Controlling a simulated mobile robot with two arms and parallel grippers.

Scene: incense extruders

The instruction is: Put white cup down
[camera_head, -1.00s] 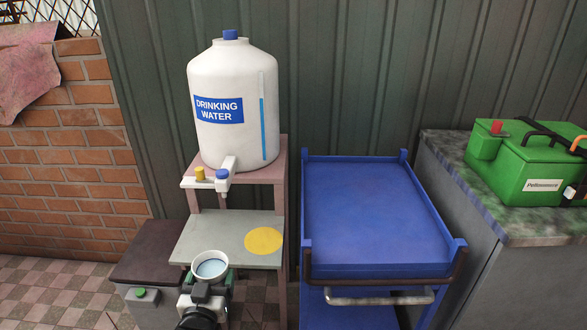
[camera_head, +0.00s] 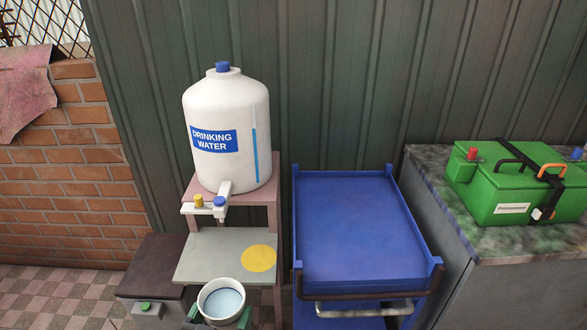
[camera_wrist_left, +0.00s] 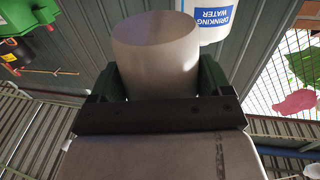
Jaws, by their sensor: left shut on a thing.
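The white cup (camera_head: 222,316) holds pale blue water and is upright at the bottom of the head view, in front of the small shelf (camera_head: 205,258) with a round yellow patch (camera_head: 259,258). My left gripper (camera_head: 219,320) is shut on it, with green fingers at both sides; most of the gripper is below the frame. In the left wrist view the cup (camera_wrist_left: 156,58) shows from outside between the dark green fingers (camera_wrist_left: 157,82). Whether the cup touches anything below is hidden. My right gripper is not in view.
A white drinking water tank (camera_head: 228,140) with a tap (camera_head: 219,203) stands above the shelf. A blue cart (camera_head: 355,225) is to the right, then a counter (camera_head: 490,240) with a green box (camera_head: 510,190). A dark stool (camera_head: 150,265) is at left. The shelf top is clear.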

